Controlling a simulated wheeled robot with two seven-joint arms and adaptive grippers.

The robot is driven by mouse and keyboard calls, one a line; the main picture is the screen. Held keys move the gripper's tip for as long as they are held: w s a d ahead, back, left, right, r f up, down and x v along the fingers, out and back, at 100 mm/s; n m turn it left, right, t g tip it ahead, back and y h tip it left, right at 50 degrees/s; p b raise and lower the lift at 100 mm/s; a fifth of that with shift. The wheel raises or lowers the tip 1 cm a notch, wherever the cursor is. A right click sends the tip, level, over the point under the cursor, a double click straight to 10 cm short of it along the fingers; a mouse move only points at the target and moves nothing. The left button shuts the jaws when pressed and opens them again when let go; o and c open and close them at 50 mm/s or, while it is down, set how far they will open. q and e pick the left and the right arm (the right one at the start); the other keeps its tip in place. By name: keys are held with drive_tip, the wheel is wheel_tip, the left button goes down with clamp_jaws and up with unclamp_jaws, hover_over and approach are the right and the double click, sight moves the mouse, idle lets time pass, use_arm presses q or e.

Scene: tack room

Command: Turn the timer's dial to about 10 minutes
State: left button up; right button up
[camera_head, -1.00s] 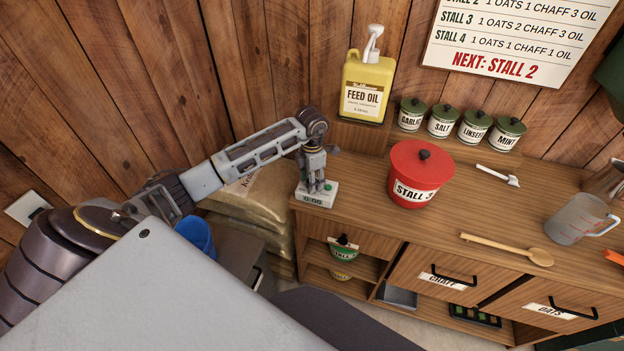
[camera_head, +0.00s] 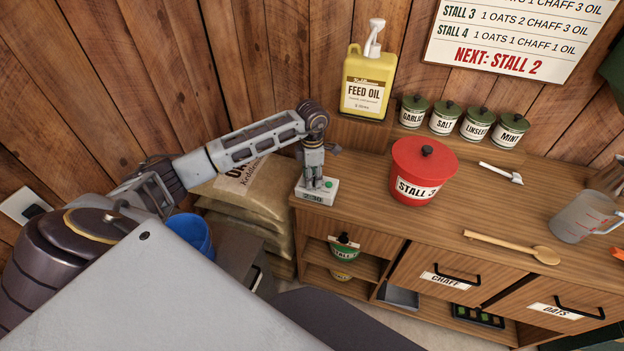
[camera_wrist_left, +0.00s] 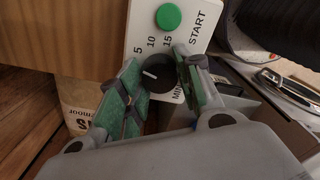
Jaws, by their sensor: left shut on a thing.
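The pointer aims left, short of the 5 mark. My left gripper (camera_head: 316,182) comes down from above; its green-padded fingers (camera_wrist_left: 160,88) are shut on the dial, one on each side. My right gripper is out of view.
A red STALL 3 tub (camera_head: 421,172) stands right of the timer, with a yellow feed oil bottle (camera_head: 368,84) behind. Several green-lidded jars (camera_head: 444,118) line the back shelf. A wooden spoon (camera_head: 510,246) and measuring jug (camera_head: 580,218) lie further right. Sacks (camera_head: 250,195) stand left of the counter.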

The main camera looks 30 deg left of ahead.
use_arm(q)
drive_tip(key=m+b, duration=0.4)
drive_tip(key=m, duration=0.1)
drive_tip(key=shift+m, duration=0.4)
drive_tip(key=shift+m+b, duration=0.45)
drive_tip(key=shift+m, duration=0.25)
drive_tip(key=shift+m+b, duration=0.35)
drive_tip(key=shift+m, duration=0.65)
drive_tip(key=o, duration=1.1)
drive_tip(key=shift+c, duration=0.2)
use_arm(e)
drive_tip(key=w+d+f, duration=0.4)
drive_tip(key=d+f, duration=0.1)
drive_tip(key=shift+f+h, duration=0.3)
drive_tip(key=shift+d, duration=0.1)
